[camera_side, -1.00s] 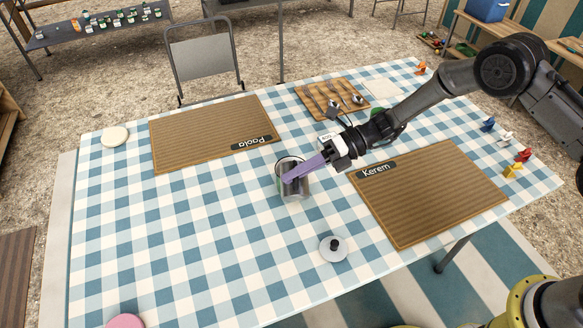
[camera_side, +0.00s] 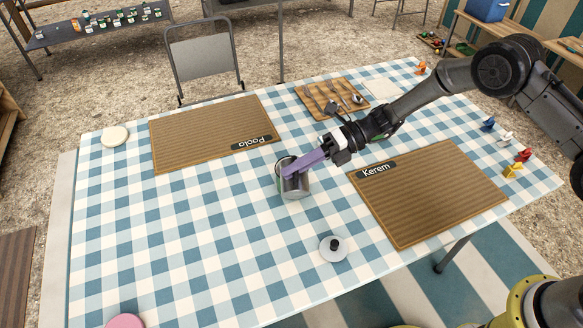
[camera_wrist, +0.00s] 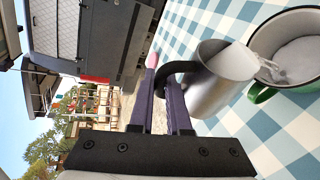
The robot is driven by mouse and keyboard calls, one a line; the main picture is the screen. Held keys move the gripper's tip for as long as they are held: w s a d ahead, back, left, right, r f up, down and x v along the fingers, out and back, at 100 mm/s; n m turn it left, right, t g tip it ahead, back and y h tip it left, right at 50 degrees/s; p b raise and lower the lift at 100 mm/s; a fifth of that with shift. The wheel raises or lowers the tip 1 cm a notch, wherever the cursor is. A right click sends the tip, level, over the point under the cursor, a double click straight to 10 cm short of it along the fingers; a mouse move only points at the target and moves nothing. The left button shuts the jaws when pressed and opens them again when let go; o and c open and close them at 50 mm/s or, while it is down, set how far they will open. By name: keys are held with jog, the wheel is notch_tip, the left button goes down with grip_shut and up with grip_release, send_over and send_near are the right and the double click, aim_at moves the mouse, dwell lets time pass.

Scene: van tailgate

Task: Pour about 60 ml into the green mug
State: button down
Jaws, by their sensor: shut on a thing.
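My gripper (camera_side: 308,163) has purple fingers shut on the black handle of a metal jug (camera_side: 296,187). In the wrist view my gripper (camera_wrist: 165,100) holds the jug (camera_wrist: 208,88) tipped toward the right, with pale liquid (camera_wrist: 230,60) at its mouth. A pale stream runs from the lip into the mug (camera_wrist: 297,85), which has a green handle (camera_wrist: 262,94), a dark rim and pale liquid inside. The mug stands on the checked cloth, cut off by the frame edge. In the side view the jug hides most of the mug.
A round lid with a dark knob (camera_side: 333,248) lies in front of the jug. Placemats marked Paola (camera_side: 200,130) and Kerem (camera_side: 430,195) flank the jug. A wooden board with utensils (camera_side: 320,90) is behind. The front left cloth is largely clear.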

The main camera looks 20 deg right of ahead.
jog(key=shift+w+r, duration=0.15)
jog(key=shift+w+d, duration=0.1)
jog(key=shift+w, duration=0.2)
jog(key=shift+w+d+r+m+g+y, duration=0.25)
jog(key=shift+w+m, duration=0.15)
jog(key=shift+w, duration=0.15)
jog(key=shift+w+d+r+m+g+y, duration=0.1)
jog(key=shift+w+r+m+g+y, duration=0.1)
jog(key=shift+w+m, duration=0.3)
